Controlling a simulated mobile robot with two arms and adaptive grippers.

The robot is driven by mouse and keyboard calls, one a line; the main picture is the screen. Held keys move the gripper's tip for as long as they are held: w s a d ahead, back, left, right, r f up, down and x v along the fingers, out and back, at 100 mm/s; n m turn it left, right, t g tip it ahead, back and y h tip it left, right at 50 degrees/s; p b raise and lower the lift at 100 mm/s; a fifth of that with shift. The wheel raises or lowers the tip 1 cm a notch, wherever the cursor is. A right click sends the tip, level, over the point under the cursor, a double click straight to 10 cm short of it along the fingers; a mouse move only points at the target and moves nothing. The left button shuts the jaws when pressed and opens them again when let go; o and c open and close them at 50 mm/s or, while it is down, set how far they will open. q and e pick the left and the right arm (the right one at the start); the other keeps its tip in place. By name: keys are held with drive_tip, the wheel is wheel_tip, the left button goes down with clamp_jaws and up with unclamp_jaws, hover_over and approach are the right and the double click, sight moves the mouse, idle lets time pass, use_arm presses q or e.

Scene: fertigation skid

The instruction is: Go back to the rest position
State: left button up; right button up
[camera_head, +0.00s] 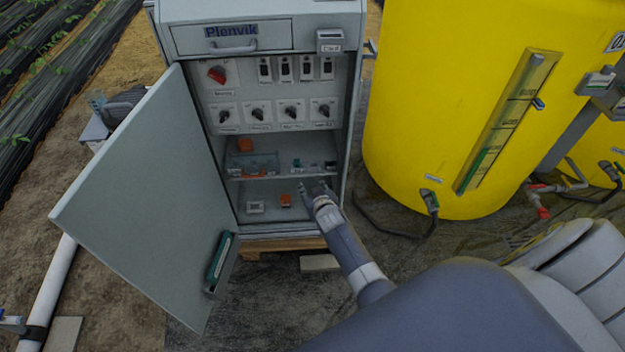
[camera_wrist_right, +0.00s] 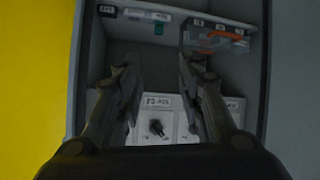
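My right gripper (camera_head: 316,190) reaches in at the lower right of the open grey control cabinet (camera_head: 360,20), in front of its shelves. In the right wrist view the two fingers of the right gripper (camera_wrist_right: 158,62) stand apart with nothing between them, so it is open and empty. A panel with a dark rotary knob (camera_wrist_right: 156,128) shows beyond and below the fingers there. My left gripper is not in view.
The cabinet door (camera_head: 140,190) stands wide open to the left. A clear box (camera_head: 255,163) and small orange parts (camera_head: 285,200) lie on the shelves. A large yellow tank (camera_head: 450,90) stands at the right, with a dark hose (camera_head: 390,232) on the ground before it.

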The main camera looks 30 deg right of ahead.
idle(0.5)
drive_tip(key=s+a+f+n+g+y, duration=0.1)
drive_tip(key=s+a+f+g, duration=0.15)
drive_tip(key=s+f, duration=0.7)
drive_tip(key=s+a+f+n+g+y, duration=0.15)
drive_tip(key=s+a+f, duration=0.25)
drive_tip(key=s+f, duration=0.6)
drive_tip(key=s+f+g, duration=0.3)
drive_tip(key=s+f, duration=0.2)
drive_tip(key=s, duration=1.1)
drive_tip(key=s+a+f+n+g, duration=0.1)
drive_tip(key=s+f+g, duration=0.2)
drive_tip(key=s, duration=1.4)
wheel_tip(320, 180, down, 2)
drive_tip(key=shift+a, duration=0.15)
drive_tip(key=shift+y, duration=0.25)
drive_tip(key=shift+c, duration=0.2)
